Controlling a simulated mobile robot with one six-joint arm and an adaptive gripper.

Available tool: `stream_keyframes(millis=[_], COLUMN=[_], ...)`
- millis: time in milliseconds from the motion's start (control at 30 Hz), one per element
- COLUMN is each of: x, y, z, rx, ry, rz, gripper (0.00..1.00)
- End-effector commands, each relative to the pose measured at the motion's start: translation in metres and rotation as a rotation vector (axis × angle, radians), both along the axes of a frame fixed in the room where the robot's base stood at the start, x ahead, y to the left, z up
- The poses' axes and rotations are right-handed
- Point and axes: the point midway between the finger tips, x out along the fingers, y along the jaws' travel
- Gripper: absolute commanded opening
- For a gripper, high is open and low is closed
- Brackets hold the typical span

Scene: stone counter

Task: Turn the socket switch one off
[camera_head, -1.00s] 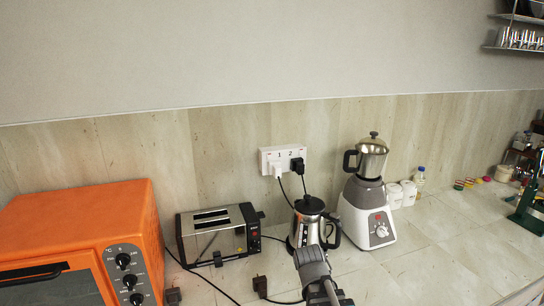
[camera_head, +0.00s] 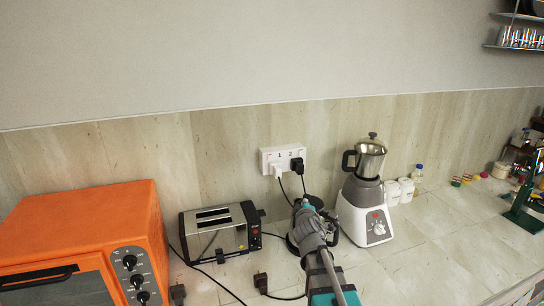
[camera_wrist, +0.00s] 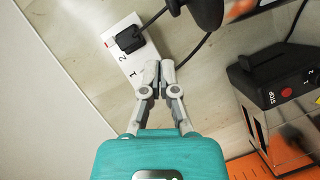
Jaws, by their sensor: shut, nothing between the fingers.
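The white double socket (camera_head: 265,163) is on the back wall, with the numbers 1 and 2 on it. A white plug (camera_head: 278,171) sits under the 1 and a black plug (camera_head: 297,164) under the 2. The socket also shows tilted in the wrist view (camera_wrist: 122,62), with the black plug (camera_wrist: 130,40) in it. My gripper (camera_wrist: 158,66) is shut and empty, its tips overlapping the socket's number 1 end in that view. In the head view my gripper (camera_head: 301,206) is below and right of the socket. Switch one's position is too small to tell.
A kettle (camera_head: 291,240) stands behind my arm, partly hidden. A blender (camera_head: 365,219) is to its right, a toaster (camera_head: 215,240) to its left, and an orange oven (camera_head: 80,225) farther left. Cords and loose plugs (camera_head: 261,283) lie on the counter. The wall above the socket is clear.

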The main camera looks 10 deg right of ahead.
Motion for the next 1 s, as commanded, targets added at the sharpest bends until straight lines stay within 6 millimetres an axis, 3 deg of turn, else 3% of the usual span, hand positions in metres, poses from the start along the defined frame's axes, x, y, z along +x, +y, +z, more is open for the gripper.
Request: stream_keyframes(millis=[200,400,633,1000], x=[0.018,0.024,0.025,0.025], y=[0.024,0.047,0.063,0.066], z=[0.043,0.069,0.081,0.082], rx=[-0.183,-0.326,-0.413,-0.426], ry=[-0.133,-0.227,-0.284,-0.293], rz=[0.16,0.292,0.377,0.392], gripper=[0.0,0.0,0.0,0.0])
